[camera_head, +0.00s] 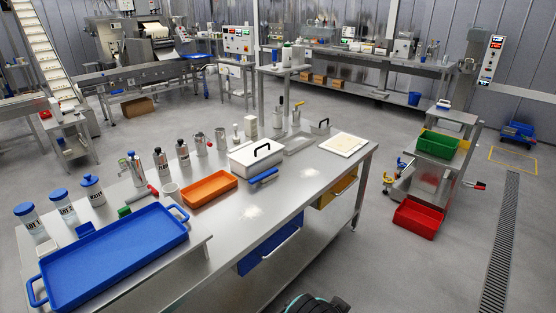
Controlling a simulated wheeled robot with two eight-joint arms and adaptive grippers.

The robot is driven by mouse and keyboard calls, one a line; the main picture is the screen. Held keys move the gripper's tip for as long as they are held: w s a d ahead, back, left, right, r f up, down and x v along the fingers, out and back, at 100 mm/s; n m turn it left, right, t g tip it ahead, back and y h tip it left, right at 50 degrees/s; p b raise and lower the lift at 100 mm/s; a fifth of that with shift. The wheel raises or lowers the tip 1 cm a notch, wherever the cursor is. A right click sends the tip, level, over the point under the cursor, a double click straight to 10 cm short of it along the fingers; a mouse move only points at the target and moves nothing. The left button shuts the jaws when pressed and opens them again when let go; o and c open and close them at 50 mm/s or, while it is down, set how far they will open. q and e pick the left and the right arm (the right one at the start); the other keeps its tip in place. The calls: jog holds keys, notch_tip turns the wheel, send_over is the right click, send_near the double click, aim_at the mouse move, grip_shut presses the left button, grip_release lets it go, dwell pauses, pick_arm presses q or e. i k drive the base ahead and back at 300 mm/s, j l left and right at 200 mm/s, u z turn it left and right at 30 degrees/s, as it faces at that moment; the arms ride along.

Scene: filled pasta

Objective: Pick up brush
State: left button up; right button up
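A blue long-handled item that looks like the brush (264,177) lies on the steel table (300,222), in front of the white box with a black handle (256,157). It is small in the picture, so its bristles cannot be made out. It lies right of the orange tray (209,188) and nothing holds it. Neither of my grippers can be made out. A dark rounded part with a teal ring shows at the bottom edge.
A blue tray (110,257) fills the table's left end. Labelled bottles (92,190) and steel canisters line the back edge. A white board (343,144) lies at the right end. A red bin (418,218) stands right.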

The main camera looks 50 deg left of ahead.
aim_at(270, 175)
jog(key=i+u, duration=0.15)
jog(key=i, duration=0.6)
jog(key=i+l+u, duration=0.1)
jog(key=i, duration=0.7)
jog(key=i+j+u, duration=0.1)
jog(key=i+u, duration=0.45)
jog(key=u, duration=0.2)
jog(key=i+u, duration=0.4)
jog(key=i+j+u, duration=0.1)
jog(key=i+u, duration=0.25)
jog(key=i, duration=0.1)
